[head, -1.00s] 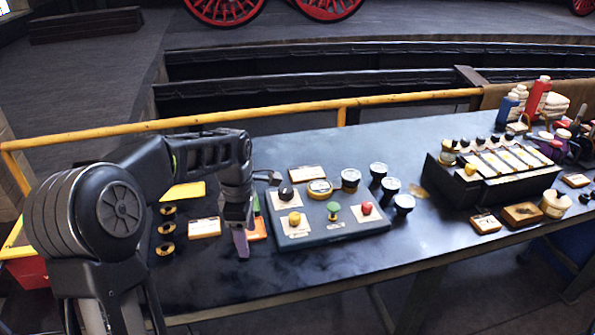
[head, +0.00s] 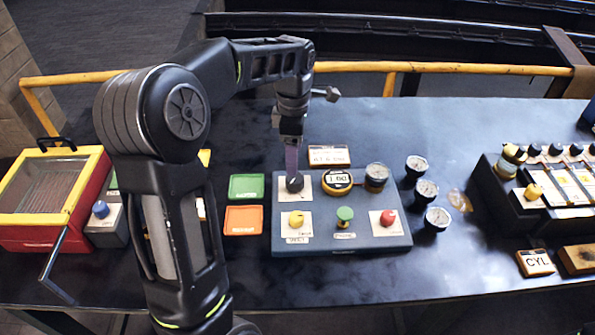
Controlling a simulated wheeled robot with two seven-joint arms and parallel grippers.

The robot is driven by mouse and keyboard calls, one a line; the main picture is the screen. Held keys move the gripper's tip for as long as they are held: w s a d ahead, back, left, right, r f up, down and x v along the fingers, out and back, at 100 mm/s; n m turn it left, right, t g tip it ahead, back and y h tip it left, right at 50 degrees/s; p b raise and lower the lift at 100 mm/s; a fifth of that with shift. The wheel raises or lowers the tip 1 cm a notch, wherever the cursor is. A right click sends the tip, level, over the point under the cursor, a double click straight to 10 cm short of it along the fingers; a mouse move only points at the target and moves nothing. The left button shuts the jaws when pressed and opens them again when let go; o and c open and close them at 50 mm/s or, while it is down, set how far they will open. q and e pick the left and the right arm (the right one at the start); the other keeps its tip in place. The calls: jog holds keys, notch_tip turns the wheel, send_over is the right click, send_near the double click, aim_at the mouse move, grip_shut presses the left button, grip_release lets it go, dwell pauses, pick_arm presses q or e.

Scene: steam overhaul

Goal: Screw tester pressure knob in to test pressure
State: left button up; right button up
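The tester is a blue-grey panel (head: 340,240) on the dark bench. A black knob (head: 295,184) stands on a pale plate at its back left corner. My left gripper (head: 292,172) points straight down over this knob, its fingertips at or just above the knob's top. The fingers show edge-on as one purple-grey strip, so I cannot tell whether they grip the knob. A round display (head: 338,181) reading about 1 80 and a gauge (head: 376,177) sit beside it. Yellow (head: 296,219), green (head: 345,215) and red (head: 388,218) knobs line the front. My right gripper is out of view.
Three loose gauges (head: 426,191) stand right of the panel. Green (head: 246,187) and orange (head: 243,220) cards lie to its left. A red-and-yellow box (head: 50,195) is far left, a black rack (head: 515,208) far right. A yellow rail (head: 440,67) runs behind.

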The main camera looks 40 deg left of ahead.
aim_at(295, 178)
pick_arm(q)
jog(key=shift+f+p, duration=0.65)
jog(key=shift+f, duration=3.3)
jog(key=shift+w, duration=0.1)
jog(key=shift+c, duration=0.2)
jog(key=c, duration=1.3)
